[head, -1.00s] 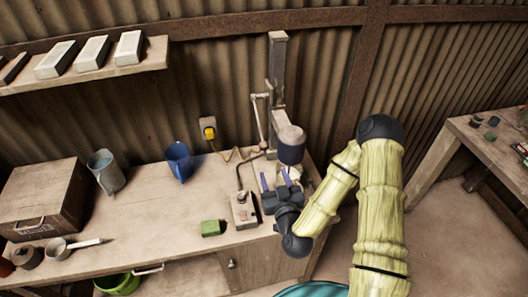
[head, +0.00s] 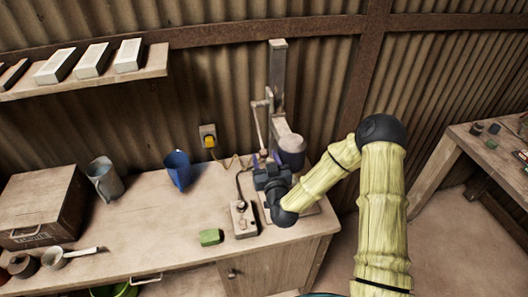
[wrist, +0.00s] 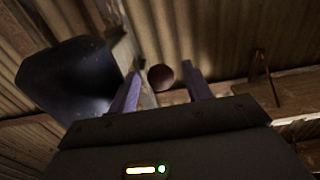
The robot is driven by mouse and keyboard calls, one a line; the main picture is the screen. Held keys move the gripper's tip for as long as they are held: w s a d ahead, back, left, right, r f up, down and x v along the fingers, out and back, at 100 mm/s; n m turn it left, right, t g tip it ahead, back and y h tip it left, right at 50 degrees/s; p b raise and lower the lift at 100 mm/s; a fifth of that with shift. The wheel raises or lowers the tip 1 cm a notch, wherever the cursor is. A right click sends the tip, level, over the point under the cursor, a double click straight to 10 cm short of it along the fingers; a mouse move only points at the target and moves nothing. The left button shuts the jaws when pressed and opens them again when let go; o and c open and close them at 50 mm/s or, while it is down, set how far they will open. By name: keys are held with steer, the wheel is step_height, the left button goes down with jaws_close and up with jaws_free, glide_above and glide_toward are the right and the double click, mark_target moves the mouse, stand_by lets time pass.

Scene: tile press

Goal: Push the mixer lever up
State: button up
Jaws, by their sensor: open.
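The lever's round reddish knob (wrist: 161,77) appears between my fingertips in the wrist view. My gripper (head: 266,158) is open, with purple fingers pointing up toward the lever's low end. Whether the fingers touch the knob cannot be told. The motor head also shows at the left of the wrist view (wrist: 65,78). My gripper hides the lower part of the mixer.
A switch box (head: 243,220) with a cable and a green block (head: 210,237) lie on the bench (head: 150,235) left of my gripper. A blue jug (head: 177,169), a grey pitcher (head: 104,178) and a wooden box (head: 40,207) stand farther left. A shelf (head: 150,62) hangs above.

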steer(key=shift+x, duration=1.05)
jaws_close()
steer(key=shift+r+p, duration=0.2)
steer(key=shift+p, duration=0.25)
